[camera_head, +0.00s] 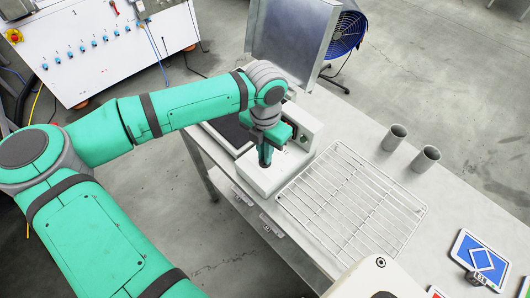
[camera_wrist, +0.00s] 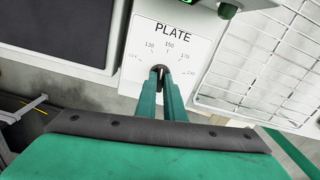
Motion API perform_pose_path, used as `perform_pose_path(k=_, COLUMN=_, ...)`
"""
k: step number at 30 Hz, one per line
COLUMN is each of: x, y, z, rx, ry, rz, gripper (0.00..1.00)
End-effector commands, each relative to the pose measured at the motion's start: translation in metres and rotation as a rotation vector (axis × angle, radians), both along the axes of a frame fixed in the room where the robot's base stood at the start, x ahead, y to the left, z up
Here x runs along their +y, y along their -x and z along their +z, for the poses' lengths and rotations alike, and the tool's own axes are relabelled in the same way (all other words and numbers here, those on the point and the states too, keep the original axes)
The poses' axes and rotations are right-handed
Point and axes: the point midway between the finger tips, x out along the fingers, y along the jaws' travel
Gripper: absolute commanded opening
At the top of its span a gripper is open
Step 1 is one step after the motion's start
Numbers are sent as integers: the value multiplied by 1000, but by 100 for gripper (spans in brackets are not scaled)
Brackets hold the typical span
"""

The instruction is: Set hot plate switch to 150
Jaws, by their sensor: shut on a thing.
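The hot plate's white control box (camera_head: 262,178) stands on the table, with its dark plate (camera_head: 228,134) behind and to the left. In the wrist view its white panel reads PLATE above a dial scale (camera_wrist: 171,44) marked 130, 150, 170 and further numbers. A small dark switch knob (camera_wrist: 160,68) sits below the scale. My gripper (camera_wrist: 162,76) is shut on this knob, one finger on each side. The fingers hide most of the knob, and I cannot tell which number it points to. In the head view my gripper (camera_head: 265,155) points down at the box.
A wire rack (camera_head: 352,200) lies right of the box. Two metal cups (camera_head: 410,149) stand beyond it. An upright metal panel (camera_head: 290,38) stands behind the hot plate.

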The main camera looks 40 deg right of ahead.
Motion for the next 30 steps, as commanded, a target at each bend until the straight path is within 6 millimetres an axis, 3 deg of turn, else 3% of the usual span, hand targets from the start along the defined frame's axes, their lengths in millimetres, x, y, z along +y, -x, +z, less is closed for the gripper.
perform_pose_path(k=12, x=0, y=1, z=0, rx=1, ry=-1, rz=-175, gripper=0)
perform_pose_path(k=28, x=0, y=0, z=1, rx=0, ry=-1, rz=-194, gripper=0)
perform_pose_path(k=29, x=0, y=0, z=1, rx=0, ry=-1, rz=-194, gripper=16)
perform_pose_path(k=30, x=0, y=0, z=1, rx=0, ry=-1, rz=-194, gripper=25)
